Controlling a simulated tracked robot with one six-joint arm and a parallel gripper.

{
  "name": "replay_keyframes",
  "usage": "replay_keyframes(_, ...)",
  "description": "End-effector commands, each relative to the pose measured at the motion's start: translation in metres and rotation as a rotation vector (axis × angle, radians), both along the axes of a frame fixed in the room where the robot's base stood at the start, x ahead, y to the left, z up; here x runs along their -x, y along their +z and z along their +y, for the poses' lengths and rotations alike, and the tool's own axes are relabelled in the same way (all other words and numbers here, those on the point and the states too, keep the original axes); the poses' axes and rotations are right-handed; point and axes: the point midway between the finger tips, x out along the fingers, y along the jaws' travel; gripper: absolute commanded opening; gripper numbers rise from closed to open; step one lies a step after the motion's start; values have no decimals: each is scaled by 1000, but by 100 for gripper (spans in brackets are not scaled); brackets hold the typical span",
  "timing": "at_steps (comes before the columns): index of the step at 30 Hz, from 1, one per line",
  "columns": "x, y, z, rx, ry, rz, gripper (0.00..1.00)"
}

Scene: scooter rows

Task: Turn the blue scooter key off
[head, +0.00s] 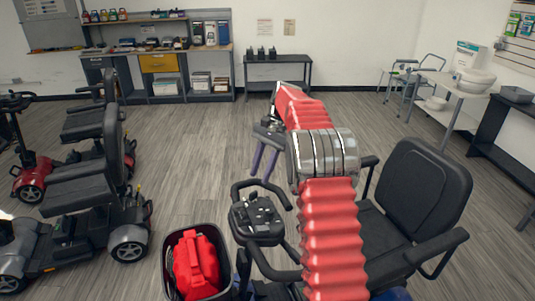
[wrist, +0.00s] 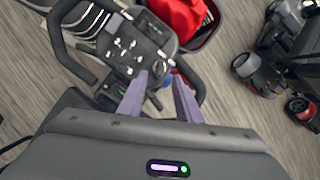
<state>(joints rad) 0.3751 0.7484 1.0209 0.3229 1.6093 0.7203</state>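The scooter in front of me has a dark control console (head: 257,218) with looped handlebars and a black seat (head: 425,190). A little blue bodywork (head: 243,270) shows below the console. My gripper (head: 261,177) has two purple fingers, apart and empty, pointing down above the console. In the wrist view the console (wrist: 135,45) shows small light markings and controls, with my gripper (wrist: 159,78) over its lower edge. I cannot make out the key or its position in either view. My red arm hides part of the scooter.
A black basket (head: 165,262) holding a red bag (head: 195,265) sits at the console's front left. Other scooters (head: 85,200) stand at the left, across open floor (head: 190,190). A workbench (head: 160,65) and low table (head: 290,72) line the back wall.

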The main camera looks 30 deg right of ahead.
Motion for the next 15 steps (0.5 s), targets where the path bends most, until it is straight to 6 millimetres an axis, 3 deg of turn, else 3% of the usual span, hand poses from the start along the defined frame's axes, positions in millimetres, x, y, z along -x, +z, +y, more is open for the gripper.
replay_keyframes(9, -4, 39, -16, 1, 0, -2, 31)
replay_keyframes(15, -6, 54, -22, 0, 0, 0, 31)
